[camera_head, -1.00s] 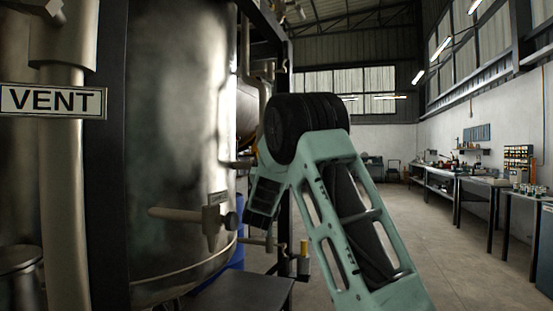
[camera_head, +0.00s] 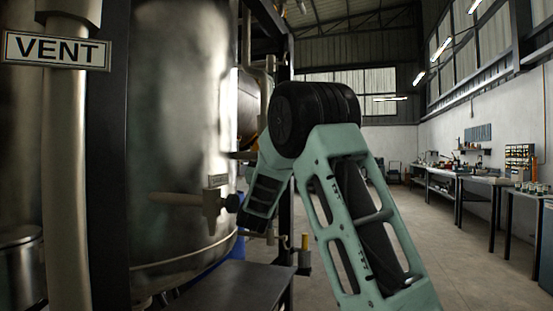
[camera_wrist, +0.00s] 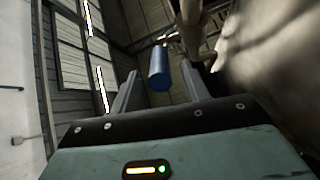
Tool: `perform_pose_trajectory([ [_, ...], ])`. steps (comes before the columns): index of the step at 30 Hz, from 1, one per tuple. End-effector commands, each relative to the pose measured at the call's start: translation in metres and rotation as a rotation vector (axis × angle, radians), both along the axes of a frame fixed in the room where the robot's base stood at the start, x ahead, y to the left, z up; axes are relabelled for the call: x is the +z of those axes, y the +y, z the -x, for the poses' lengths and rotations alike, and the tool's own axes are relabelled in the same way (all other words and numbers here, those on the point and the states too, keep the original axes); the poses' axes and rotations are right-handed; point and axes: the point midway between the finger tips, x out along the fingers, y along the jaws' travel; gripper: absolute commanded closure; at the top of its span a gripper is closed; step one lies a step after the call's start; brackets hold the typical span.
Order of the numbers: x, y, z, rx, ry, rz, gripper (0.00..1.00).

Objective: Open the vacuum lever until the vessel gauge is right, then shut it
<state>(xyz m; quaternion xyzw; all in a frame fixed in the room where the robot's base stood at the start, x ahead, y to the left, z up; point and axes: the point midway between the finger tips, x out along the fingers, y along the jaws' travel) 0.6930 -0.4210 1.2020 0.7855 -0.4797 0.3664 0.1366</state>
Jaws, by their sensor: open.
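A lever with a tan handle (camera_head: 176,199) sticks out to the left from a metal valve body (camera_head: 211,203) in front of the big steel vessel (camera_head: 170,110). A small label (camera_head: 217,181) sits above the valve; its text is too small to read. I see no gauge face in either view. My gripper (camera_wrist: 157,85) is open in the wrist view, its two fingers apart. A blue cylinder (camera_wrist: 158,68) shows between the fingers; I cannot tell how far beyond them it is.
A VENT sign (camera_head: 56,50) hangs on a pipe at the left, beside a dark upright post (camera_head: 106,160). A dark flat surface (camera_head: 235,285) lies below the vessel. Workbenches (camera_head: 470,180) line the right wall. The floor (camera_head: 440,230) between is clear.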

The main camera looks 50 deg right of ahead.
Motion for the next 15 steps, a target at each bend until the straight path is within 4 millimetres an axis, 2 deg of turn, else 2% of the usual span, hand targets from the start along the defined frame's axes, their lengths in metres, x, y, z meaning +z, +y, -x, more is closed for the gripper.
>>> perform_pose_trajectory([
  [1,-0.014,0.006,0.002,0.003,-0.001,0.0,0.54],
  [15,-0.067,0.056,0.023,0.003,-0.001,0.0,0.54],
])
